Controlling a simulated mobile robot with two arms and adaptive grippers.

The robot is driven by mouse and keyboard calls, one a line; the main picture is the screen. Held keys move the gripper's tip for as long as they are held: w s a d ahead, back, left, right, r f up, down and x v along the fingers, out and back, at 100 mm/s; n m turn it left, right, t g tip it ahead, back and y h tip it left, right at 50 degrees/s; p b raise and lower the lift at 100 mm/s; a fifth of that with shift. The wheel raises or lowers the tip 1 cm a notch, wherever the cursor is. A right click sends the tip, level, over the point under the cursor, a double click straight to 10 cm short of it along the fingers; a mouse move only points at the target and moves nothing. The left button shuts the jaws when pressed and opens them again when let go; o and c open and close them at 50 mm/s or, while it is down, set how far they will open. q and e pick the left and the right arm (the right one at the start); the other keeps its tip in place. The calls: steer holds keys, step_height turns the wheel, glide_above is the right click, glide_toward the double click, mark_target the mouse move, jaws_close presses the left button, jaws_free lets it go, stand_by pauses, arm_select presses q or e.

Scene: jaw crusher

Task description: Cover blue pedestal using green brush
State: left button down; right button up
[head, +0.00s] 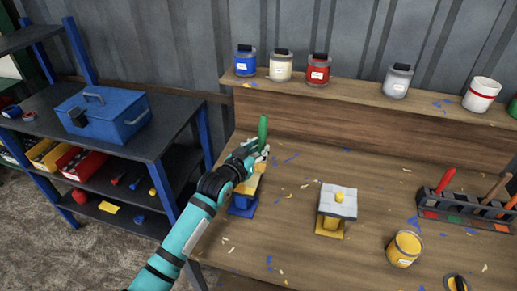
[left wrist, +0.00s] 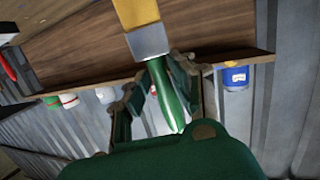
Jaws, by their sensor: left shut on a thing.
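My left gripper (head: 257,155) is shut on the green brush (head: 263,130), whose handle points up in the head view. In the left wrist view the brush's green handle (left wrist: 165,95) is between the fingers (left wrist: 155,85), with a grey ferrule and yellow-orange bristles beyond. The blue pedestal (head: 242,205) stands on the workbench just below the gripper, partly hidden by my left arm. A yellow patch shows between gripper and pedestal; whether the bristles touch the pedestal is unclear. My right gripper is not in view.
A yellow pedestal with a grey top (head: 338,203) stands right of the blue one. An open yellow paint can (head: 404,248) and a brush rack (head: 470,212) are farther right. Closed paint cans (head: 318,70) line the back shelf. A blue toolbox (head: 103,115) sits at left.

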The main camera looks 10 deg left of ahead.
arm_select(q)
steer(key=shift+f, duration=0.2)
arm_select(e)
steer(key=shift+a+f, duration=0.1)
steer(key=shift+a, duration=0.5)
arm_select(q)
steer(key=shift+f, duration=0.25)
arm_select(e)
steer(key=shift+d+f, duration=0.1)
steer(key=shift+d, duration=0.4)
arm_select(q)
steer(key=shift+a, duration=0.2)
steer(key=shift+a, duration=2.7)
steer(key=shift+a+f, duration=0.1)
steer(key=shift+a, duration=0.35)
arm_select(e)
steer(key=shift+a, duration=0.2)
